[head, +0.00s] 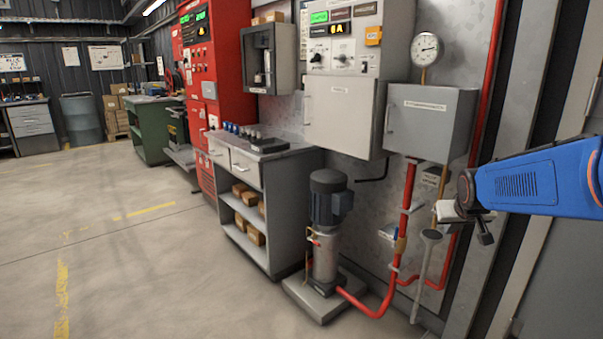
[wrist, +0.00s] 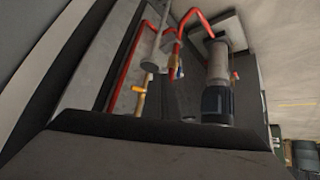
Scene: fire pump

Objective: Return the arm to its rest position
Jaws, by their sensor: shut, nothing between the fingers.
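My blue arm (head: 540,180) reaches in from the right edge of the head view. My gripper (head: 485,237) hangs at its end, small and dark, shut with nothing held. It is in front of the wall pipes, right of and below the grey wall box (head: 430,122), and appears apart from them. The wrist view is turned over and shows the pump (wrist: 217,85) and red pipe (wrist: 190,22). A dark slab fills its lower part; I cannot tell what it is.
The pump (head: 326,232) stands on a floor plinth left of my gripper. A red pipe (head: 406,210) and a grey-topped post (head: 425,270) are close by. A drawer cabinet (head: 240,175) and red panel (head: 225,75) stand farther left. The floor (head: 130,250) at left is clear.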

